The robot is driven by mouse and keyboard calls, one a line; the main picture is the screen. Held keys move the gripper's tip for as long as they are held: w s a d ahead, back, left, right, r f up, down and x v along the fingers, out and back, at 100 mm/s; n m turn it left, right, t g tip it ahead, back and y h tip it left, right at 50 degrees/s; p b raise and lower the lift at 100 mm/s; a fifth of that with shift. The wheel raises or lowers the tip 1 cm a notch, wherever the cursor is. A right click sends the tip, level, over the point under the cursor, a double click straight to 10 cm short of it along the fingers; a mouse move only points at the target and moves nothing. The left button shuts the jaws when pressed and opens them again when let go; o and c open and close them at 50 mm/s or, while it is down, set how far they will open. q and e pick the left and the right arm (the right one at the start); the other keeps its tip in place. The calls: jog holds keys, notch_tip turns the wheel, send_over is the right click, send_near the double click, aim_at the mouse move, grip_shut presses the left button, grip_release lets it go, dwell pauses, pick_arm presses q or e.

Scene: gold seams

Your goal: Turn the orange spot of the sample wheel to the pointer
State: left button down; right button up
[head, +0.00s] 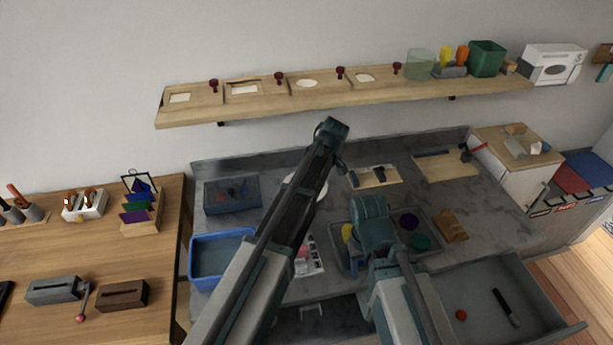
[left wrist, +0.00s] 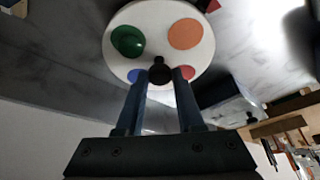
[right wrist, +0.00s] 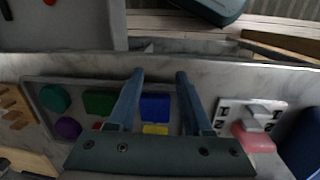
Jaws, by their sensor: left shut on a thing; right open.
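The sample wheel (left wrist: 150,45) is a white disc in the left wrist view, with green, orange, blue and red spots. The orange spot (left wrist: 185,34) is at its upper right. A small red piece (left wrist: 213,5) at the upper right rim may be the pointer. My left gripper (left wrist: 159,76) is shut on the wheel's black knob (left wrist: 160,68), near the rim between the blue and red spots. In the head view my left arm hides most of the wheel (head: 291,185). My right gripper (right wrist: 158,78) is open and empty above the tray of coloured pieces.
The grey tray (right wrist: 60,82) holds several coloured pieces. A blue bin (head: 222,232) and a dark box (head: 232,195) stand left on the counter. An open drawer (head: 480,300) juts out at the front right. A wooden shelf (head: 430,88) runs along the wall above.

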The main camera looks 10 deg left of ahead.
dwell(0.5)
pick_arm(q)
jog(key=c, duration=0.5)
grip_release()
jog(key=shift+c, duration=0.2)
jog(key=shift+r, duration=0.1)
